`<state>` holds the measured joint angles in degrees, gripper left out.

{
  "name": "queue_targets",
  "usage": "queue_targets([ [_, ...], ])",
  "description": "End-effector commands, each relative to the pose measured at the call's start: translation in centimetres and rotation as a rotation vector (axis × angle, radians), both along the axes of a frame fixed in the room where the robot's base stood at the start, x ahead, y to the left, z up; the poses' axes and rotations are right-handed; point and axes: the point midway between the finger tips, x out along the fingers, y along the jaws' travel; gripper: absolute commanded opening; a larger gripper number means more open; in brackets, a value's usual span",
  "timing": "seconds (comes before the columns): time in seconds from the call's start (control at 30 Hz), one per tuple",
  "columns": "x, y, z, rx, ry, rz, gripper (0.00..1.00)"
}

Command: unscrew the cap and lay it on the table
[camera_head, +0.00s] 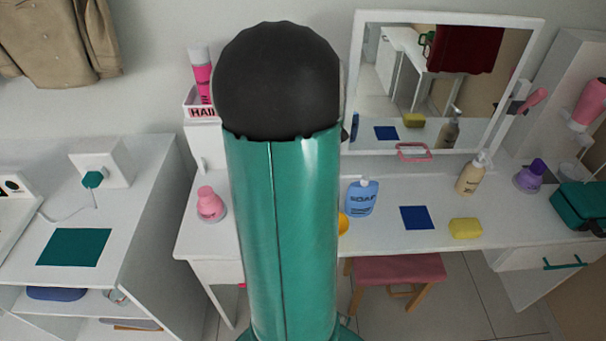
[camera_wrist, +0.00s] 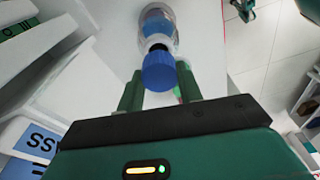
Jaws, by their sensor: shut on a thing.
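In the wrist view a blue ribbed cap (camera_wrist: 160,76) sits between the two dark green fingers of my gripper (camera_wrist: 160,69), which is shut on it. A clear bottle with blue in it (camera_wrist: 154,20) is just beyond the cap, in line with it. A dark, narrow part shows between cap and bottle; I cannot tell whether the cap is still on the neck. In the head view my arm covers the middle, and the gripper, cap and this bottle are hidden. The white table (camera_head: 380,233) shows to the right of my arm.
On the table stand a blue soap bottle (camera_head: 361,198), a pink bottle (camera_head: 210,204), a beige pump bottle (camera_head: 471,175) and a yellow sponge (camera_head: 465,228). A dark blue square (camera_head: 416,217) lies flat. A mirror (camera_head: 440,85) stands behind. A pink stool (camera_head: 400,268) is in front.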

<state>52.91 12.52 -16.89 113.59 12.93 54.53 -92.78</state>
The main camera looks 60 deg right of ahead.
Motion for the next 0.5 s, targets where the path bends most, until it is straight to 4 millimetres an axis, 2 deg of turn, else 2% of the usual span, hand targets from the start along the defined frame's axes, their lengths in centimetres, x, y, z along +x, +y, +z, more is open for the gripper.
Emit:
queue_targets([
  [0.5, 0.02, -0.03, 0.57, -0.002, -0.001, 0.0, 0.0],
])
